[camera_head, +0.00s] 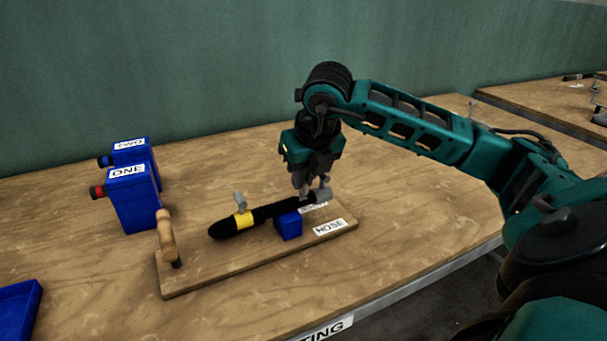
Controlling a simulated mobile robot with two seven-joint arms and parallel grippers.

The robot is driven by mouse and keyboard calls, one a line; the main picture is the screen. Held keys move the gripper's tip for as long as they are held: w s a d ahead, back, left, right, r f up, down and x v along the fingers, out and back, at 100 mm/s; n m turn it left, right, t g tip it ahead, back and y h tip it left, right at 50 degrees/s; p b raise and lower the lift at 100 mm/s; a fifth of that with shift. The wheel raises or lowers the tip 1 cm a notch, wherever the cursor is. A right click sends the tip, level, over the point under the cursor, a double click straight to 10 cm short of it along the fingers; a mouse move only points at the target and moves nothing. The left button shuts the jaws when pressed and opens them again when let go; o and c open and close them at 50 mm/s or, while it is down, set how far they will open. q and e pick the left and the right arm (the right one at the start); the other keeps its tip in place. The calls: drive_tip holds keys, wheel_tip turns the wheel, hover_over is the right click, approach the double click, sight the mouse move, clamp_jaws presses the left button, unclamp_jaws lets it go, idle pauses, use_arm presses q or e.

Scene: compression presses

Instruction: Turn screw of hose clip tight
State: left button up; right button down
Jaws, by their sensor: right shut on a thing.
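A black hose (263,215) lies along a wooden board (200,278) marked HOSE. A blue block (289,226) sits at the front side of the hose. A yellow band with a grey upright screw piece (241,206) is around the hose near its left end. A grey piece (322,194) shows at the hose's right end, partly covered by my gripper; I cannot tell its exact shape. My right gripper (304,188) points down at this right end and is shut on a small grey part there, probably the clip's screw. My left gripper is not in view.
A wooden-handled tool (167,238) stands upright at the board's left end. Two blue boxes, ONE (132,200) and TWO (134,153), stand at the left. A blue tray (18,308) is at the lower left. A green wall closes off the back.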

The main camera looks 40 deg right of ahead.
idle(0.4)
drive_tip(key=c, duration=1.2)
unclamp_jaws()
use_arm(q)
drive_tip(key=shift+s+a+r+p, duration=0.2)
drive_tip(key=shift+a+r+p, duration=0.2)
drive_tip(key=shift+p, duration=0.6)
use_arm(e)
drive_tip(key=v, duration=1.3)
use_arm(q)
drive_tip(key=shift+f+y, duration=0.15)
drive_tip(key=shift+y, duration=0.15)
